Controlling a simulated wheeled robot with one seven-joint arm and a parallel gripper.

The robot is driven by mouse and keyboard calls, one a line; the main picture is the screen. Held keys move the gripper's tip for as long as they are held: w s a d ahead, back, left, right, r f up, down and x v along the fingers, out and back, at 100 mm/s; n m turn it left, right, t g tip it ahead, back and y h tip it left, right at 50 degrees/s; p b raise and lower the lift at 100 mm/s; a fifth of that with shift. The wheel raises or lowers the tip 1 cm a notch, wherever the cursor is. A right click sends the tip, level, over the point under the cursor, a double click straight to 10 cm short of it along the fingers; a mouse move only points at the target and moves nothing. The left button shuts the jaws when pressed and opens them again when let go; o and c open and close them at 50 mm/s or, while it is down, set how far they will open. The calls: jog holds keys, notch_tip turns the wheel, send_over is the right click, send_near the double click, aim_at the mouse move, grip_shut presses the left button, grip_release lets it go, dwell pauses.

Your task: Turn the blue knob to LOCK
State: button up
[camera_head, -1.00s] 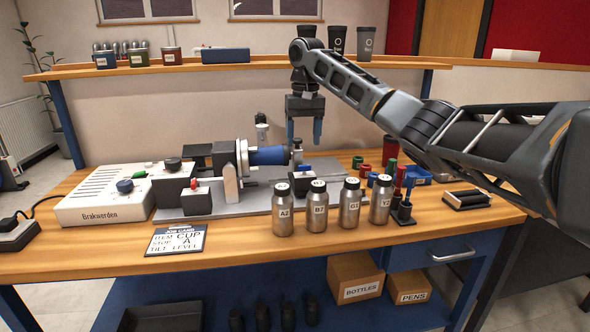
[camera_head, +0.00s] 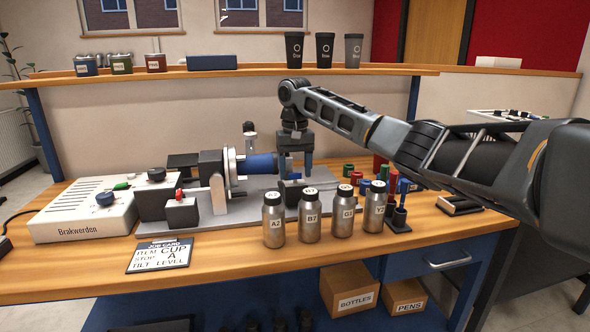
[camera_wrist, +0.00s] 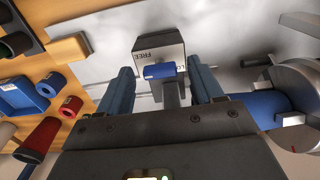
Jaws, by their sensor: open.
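The blue knob (camera_wrist: 160,71) stands on a grey block (camera_wrist: 158,48) in the wrist view. FREE reads on the block's left side; the label at right, starting "LO", is partly hidden. My gripper (camera_wrist: 158,67) is open, one blue finger on each side of the knob, with visible gaps. In the head view my gripper (camera_head: 296,172) points down at the dark block (camera_head: 300,194), right of the blue cylinder (camera_head: 259,164). The knob is mostly hidden there by the fingers. Whether the fingers reach knob height is hard to tell.
Several silver bottles (camera_head: 312,216) stand in front of the block. The blue cylinder, held in a chuck (camera_head: 229,168), is close to my gripper.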

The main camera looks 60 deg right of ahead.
jog(key=c, duration=1.1)
jog(key=shift+o, duration=0.2)
